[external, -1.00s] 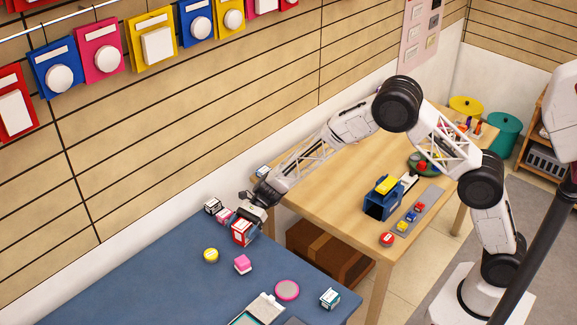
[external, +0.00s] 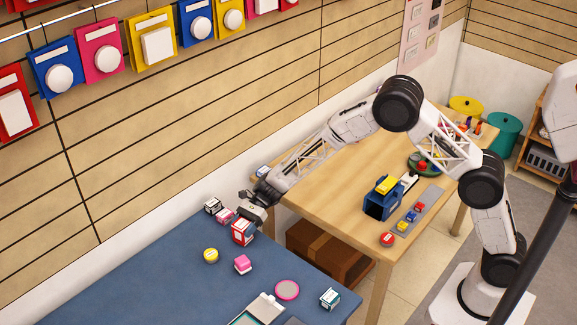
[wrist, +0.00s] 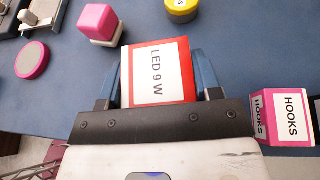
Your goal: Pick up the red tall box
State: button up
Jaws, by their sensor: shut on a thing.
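In the wrist view the red box (wrist: 158,72) shows a white face reading "LED 9 W". It sits between the two fingers of my gripper (wrist: 156,78), one finger along each side. My gripper (external: 245,212) is shut on the red box from above in the external view. The box looks upright. Whether its base touches the table cannot be told.
A pink "HOOKS" box (wrist: 284,117) stands close to the gripper's right in the wrist view. A pink-and-white block (external: 242,264), a yellow round tin (external: 211,255) and a pink disc (external: 287,290) lie on the blue table (external: 160,275). A wooden table (external: 330,180) adjoins it.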

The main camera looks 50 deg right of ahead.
aim_at(242, 223)
jog(key=shift+r, duration=0.6)
notch_tip(242, 223, up, 2)
jog(key=shift+r, duration=0.1)
jog(key=s+d, duration=0.3)
jog(key=s, duration=0.4)
jog(key=s+d+r, duration=0.1)
jog(key=s+d, duration=0.3)
jog(key=s, duration=0.3)
jog(key=shift+r, duration=0.15)
jog(key=shift+s+d, duration=0.15)
